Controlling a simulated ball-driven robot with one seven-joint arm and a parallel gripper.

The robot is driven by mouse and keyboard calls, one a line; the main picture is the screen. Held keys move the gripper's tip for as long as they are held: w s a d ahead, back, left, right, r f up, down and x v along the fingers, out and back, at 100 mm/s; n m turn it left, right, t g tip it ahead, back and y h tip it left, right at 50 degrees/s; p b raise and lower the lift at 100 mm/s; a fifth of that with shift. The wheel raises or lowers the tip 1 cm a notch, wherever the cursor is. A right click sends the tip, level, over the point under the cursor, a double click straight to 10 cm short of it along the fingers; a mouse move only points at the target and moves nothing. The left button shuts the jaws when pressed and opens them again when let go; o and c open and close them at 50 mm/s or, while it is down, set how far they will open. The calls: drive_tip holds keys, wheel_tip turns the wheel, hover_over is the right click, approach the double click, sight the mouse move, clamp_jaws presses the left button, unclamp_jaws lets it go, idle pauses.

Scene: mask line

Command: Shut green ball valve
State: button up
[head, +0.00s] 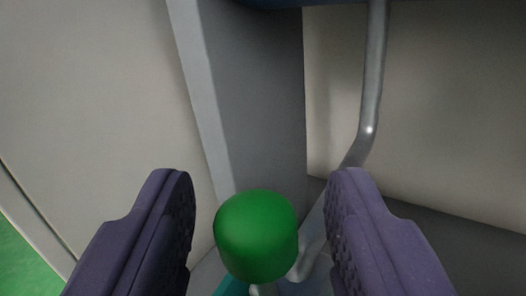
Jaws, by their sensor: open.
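A rounded green knob (257,236), which looks like the green ball valve's handle, shows at the bottom middle of the head view. My gripper (262,205) is open, with one purple finger on each side of the knob. The left finger is a small gap away from it and the right finger stands a little farther off. The knob does not appear to be gripped. The valve body below it is mostly hidden at the picture's lower edge.
A grey metal pipe (372,90) runs down and bends behind the right finger. A grey upright post (258,95) stands behind the knob. Pale panels (90,90) lie to the left and right (450,110). Green floor (22,262) shows at the lower left.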

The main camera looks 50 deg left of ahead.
drive_tip(key=shift+w+a, duration=0.25)
drive_tip(key=shift+a, duration=0.05)
clamp_jaws()
